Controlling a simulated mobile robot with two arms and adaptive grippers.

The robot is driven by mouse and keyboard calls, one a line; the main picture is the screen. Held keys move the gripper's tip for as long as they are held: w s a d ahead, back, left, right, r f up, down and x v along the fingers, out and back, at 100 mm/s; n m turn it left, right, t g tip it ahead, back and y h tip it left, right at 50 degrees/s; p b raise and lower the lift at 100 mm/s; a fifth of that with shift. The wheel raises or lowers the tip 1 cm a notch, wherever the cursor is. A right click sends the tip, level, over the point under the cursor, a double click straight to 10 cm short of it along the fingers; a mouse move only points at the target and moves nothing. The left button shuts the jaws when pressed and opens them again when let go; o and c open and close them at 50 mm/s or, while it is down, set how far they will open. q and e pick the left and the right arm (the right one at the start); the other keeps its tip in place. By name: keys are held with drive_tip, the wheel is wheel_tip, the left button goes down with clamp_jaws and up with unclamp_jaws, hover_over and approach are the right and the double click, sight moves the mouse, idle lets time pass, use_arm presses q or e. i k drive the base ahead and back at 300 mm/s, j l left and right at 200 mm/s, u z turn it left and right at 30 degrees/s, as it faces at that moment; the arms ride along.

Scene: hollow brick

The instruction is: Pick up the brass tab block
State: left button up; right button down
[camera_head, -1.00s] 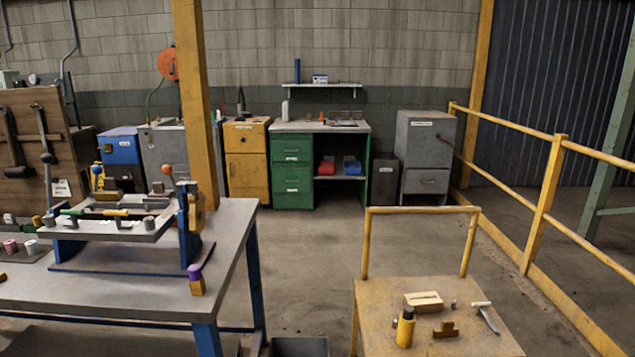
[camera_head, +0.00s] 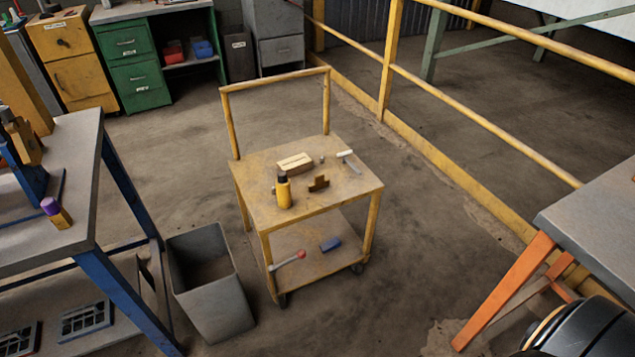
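A small brown-brass block with a raised tab (camera_head: 319,183), which looks like the brass tab block, sits on the top shelf of a yellow cart (camera_head: 345,199). It lies right of a yellow bottle with a black cap (camera_head: 283,190) and in front of a pale-topped wooden block or brush (camera_head: 295,162). A light-handled tool (camera_head: 348,160) lies behind it to the right. Neither of my grippers shows in the view.
A grey open bin (camera_head: 210,290) stands left of the cart, beside a blue-legged table (camera_head: 60,240). An orange-legged table (camera_head: 590,215) is at right. A yellow railing (camera_head: 470,125) runs behind. A red-ended tool (camera_head: 288,261) and blue block (camera_head: 331,244) lie on the cart's lower shelf.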

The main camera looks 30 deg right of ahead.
sight(319, 181)
drive_tip(key=z, duration=0.4)
drive_tip(key=i+l+z, duration=0.15)
drive_tip(key=z, duration=0.25)
drive_tip(key=i+z, duration=0.7)
drive_tip(key=z, duration=0.15)
drive_tip(key=i, duration=0.25)
